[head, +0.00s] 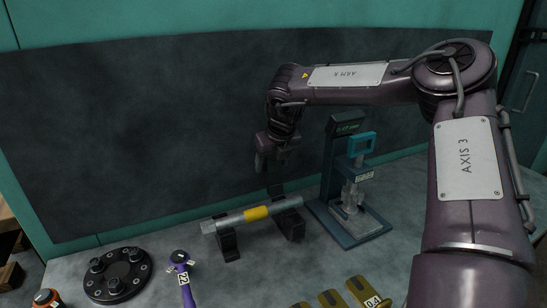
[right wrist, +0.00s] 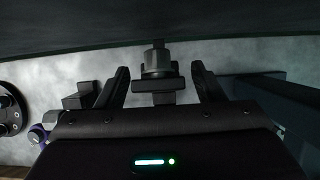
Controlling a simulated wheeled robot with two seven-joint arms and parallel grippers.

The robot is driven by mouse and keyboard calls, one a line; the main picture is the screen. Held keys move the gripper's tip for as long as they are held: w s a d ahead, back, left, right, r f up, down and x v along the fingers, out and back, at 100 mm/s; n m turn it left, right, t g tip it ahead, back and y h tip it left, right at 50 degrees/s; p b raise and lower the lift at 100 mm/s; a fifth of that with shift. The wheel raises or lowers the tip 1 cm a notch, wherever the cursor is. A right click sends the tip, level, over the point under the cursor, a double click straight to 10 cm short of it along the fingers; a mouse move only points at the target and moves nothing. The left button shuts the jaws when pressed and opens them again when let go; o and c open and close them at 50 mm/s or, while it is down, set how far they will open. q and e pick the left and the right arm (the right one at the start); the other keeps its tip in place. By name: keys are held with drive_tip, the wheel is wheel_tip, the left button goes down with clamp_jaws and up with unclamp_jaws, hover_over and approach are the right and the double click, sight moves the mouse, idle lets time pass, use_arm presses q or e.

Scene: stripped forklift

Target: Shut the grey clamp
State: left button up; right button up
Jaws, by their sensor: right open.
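A dark grey clamp (head: 276,192) stands at the right end of a grey cylinder (head: 228,221) with a yellow band, which lies on black supports on the bench. A part of the clamp seems to stand up behind the cylinder, so it looks open. In the right wrist view a dark upright piece, apparently this clamp (right wrist: 157,66), lies between the fingers, with no clear contact. My right gripper (head: 272,165) is open and empty, pointing down just above the clamp; its fingers also show in the right wrist view (right wrist: 160,75). My left gripper is out of view.
A teal press-like stand (head: 343,135) with a grey fixture is close on the right. A black round flange (head: 117,275), a purple tool (head: 183,277) and brass-coloured parts (head: 335,299) lie nearer. A dark panel (head: 150,130) rises behind the bench.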

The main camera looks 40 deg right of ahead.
drive_tip(key=shift+c, duration=0.3)
drive_tip(key=c, duration=1.2)
drive_tip(key=o, duration=0.9)
drive_tip(key=shift+c, duration=0.2)
drive_tip(key=shift+s+a+f, duration=0.2)
drive_tip(key=shift+s+a, duration=0.15)
drive_tip(key=shift+s, duration=0.85)
drive_tip(key=shift+s+a+f, duration=0.2)
drive_tip(key=shift+s+a, duration=0.2)
drive_tip(key=shift+s, duration=0.8)
drive_tip(key=shift+s+a+f, duration=0.2)
drive_tip(key=shift+s+a, duration=0.15)
drive_tip(key=shift+s, duration=0.85)
drive_tip(key=o, duration=0.6)
drive_tip(key=shift+c, duration=0.2)
